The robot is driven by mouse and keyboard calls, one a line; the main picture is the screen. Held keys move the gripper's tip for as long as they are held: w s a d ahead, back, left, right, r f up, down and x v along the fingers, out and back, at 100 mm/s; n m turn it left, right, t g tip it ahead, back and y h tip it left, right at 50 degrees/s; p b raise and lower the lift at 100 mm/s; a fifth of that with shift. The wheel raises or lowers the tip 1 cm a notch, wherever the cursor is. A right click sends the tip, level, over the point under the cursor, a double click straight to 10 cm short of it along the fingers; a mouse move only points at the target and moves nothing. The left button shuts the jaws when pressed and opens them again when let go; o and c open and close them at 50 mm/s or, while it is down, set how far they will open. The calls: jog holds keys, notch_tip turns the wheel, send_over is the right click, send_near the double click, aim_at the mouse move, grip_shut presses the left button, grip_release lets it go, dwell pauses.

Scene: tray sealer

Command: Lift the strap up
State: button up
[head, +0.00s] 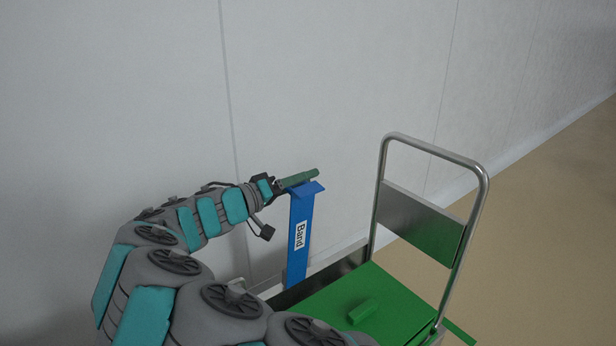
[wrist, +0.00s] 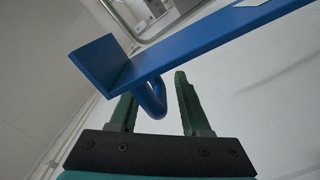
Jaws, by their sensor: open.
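The strap (head: 299,235) is a blue upright band with a white "Band" label, standing at the machine's back left in the head view. Its top ends in a short bent plate. In the wrist view, the strap (wrist: 210,38) runs across the top, with a blue loop (wrist: 152,98) beneath its end plate. My gripper (head: 299,179) is at the strap's top, its green fingers level with the bent plate. In the wrist view, my gripper (wrist: 156,86) is open, with the loop between or just ahead of the fingertips. I cannot tell whether either finger touches it.
The tray sealer has a green lid (head: 338,306) with a small raised green handle (head: 363,311). A tall metal frame (head: 484,200) with a grey panel (head: 422,222) stands to its right. A pale wall (head: 330,80) is close behind; beige floor (head: 560,240) is clear at right.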

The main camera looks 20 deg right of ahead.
jog(key=shift+w+d, duration=0.2)
jog(key=shift+d, duration=0.5)
jog(key=shift+c, duration=0.4)
grip_shut()
jog(key=shift+f, duration=0.1)
jog(key=shift+f, duration=0.15)
dwell(0.3)
